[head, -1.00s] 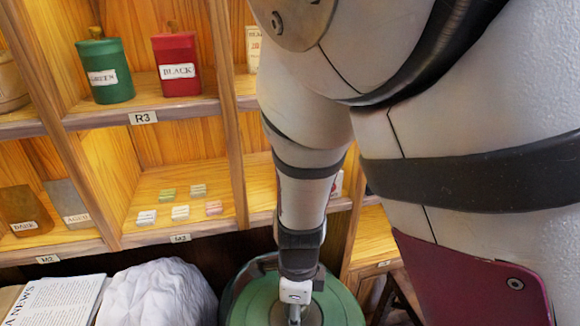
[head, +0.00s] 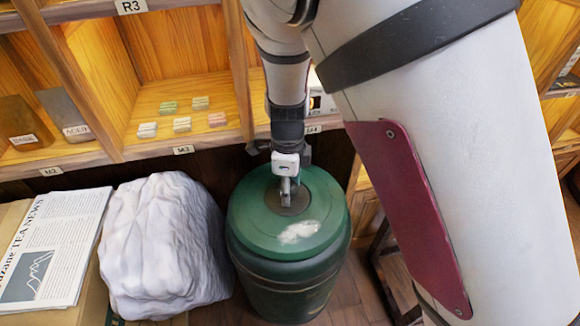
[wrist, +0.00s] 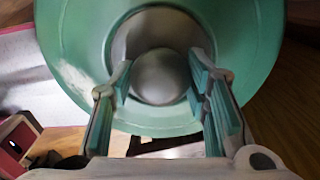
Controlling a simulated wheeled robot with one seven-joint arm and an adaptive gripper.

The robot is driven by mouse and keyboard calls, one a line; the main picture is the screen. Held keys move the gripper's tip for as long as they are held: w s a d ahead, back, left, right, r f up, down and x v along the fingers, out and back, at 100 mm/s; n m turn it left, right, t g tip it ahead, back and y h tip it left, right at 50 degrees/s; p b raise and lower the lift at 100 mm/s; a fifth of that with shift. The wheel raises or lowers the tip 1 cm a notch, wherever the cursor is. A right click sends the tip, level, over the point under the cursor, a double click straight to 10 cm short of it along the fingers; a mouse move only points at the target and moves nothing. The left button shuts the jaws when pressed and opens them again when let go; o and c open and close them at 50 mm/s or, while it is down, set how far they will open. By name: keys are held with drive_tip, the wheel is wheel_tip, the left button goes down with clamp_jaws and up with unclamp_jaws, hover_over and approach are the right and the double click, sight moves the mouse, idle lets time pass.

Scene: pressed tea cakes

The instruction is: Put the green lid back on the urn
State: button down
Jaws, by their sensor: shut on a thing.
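The green lid (head: 258,222) has a pale worn patch and a grey centre disc. In the head view it covers the top of the dark green urn (head: 285,300) and looks level. I cannot tell whether it is fully seated or slightly above the rim. My gripper (head: 287,192) comes down from above onto the lid's middle. In the wrist view the lid (wrist: 245,45) fills the upper part, and my gripper (wrist: 160,75) has its fingers on either side of the round grey knob (wrist: 160,78), shut on it.
A pale rock-like lump (head: 165,245) stands close left of the urn, beside a newspaper (head: 50,245) on a box. The wooden shelf (head: 160,105) with small wrapped pieces is behind. A dark stand (head: 385,270) is right of the urn, with wooden floor between.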

drive_tip(key=shift+w+f, duration=0.1)
drive_tip(key=shift+f, duration=0.4)
drive_tip(key=shift+f, duration=0.15)
drive_tip(key=c, duration=0.9)
unclamp_jaws()
drive_tip(key=shift+f, duration=0.1)
